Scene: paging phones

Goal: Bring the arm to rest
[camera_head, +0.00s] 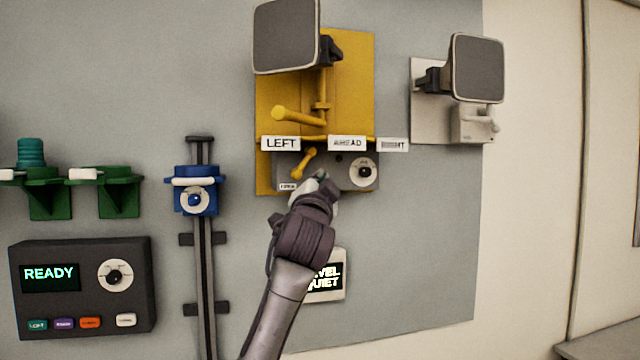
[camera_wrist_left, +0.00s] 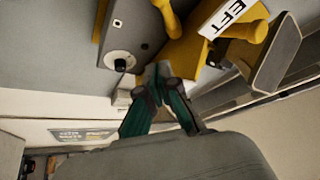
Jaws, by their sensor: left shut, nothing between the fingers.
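My left gripper (camera_head: 321,178) is in front of the lower part of the yellow wall panel (camera_head: 346,55), beside the grey control box (camera_head: 341,172). In the left wrist view its dark and teal fingers (camera_wrist_left: 160,70) meet at their tips, shut with nothing between them. The small yellow lever (camera_head: 304,163) on the grey box is just left of the gripper. I cannot tell whether the gripper touches the box. My left arm (camera_head: 275,320) reaches up from the bottom of the head view. My right gripper is not in view.
A yellow handle (camera_head: 298,116) sticks out above the LEFT label (camera_head: 281,143). A blue slider (camera_head: 195,193) on a vertical rail and a dark READY console (camera_head: 82,291) are on the left. A sign (camera_head: 326,277), partly hidden, is right of my arm. Bare wall is at lower right.

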